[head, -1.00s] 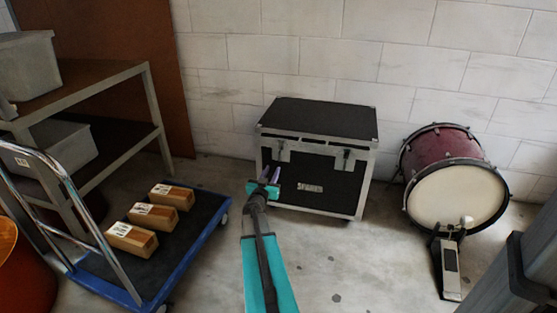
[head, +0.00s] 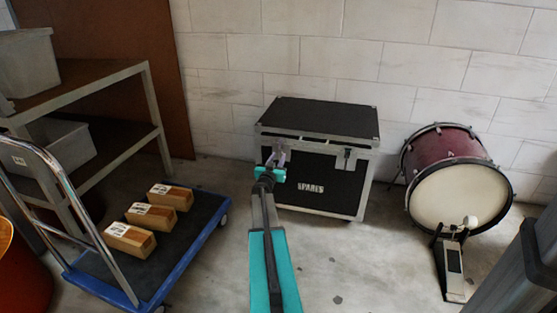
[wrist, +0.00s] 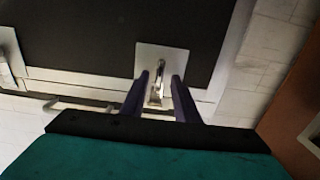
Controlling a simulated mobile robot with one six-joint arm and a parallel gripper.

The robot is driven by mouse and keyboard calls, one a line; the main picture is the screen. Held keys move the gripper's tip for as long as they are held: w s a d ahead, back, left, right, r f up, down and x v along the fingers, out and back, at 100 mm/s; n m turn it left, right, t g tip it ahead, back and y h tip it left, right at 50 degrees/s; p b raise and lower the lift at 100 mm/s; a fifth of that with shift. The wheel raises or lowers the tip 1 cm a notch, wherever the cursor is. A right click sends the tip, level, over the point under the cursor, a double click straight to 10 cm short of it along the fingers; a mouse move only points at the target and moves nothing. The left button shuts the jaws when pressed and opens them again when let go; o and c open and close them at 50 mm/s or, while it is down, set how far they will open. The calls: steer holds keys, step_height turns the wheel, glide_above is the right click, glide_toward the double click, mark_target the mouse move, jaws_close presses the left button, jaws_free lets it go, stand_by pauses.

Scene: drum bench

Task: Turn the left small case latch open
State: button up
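The small case (head: 345,185), black with metal edges and a "SPARES" label, stands on the floor against the wall. In the wrist view, turned over relative to the head view, the left latch (wrist: 157,88) is a metal lever on a pale plate. My gripper's two purple fingers (wrist: 158,97) stand apart on either side of the lever, with visible gaps. I cannot tell whether either finger touches it. The right latch (head: 346,158) also shows at the left edge of the wrist view (wrist: 6,70).
A blue flat trolley (head: 190,262) with wooden blocks stands at the left, before a shelf (head: 110,75) with grey bins. A red drum (head: 455,185) with a pedal (head: 453,270) stands at the right.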

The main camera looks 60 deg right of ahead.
steer(key=shift+w+d, duration=0.1)
steer(key=shift+d, duration=0.5)
jaws_close()
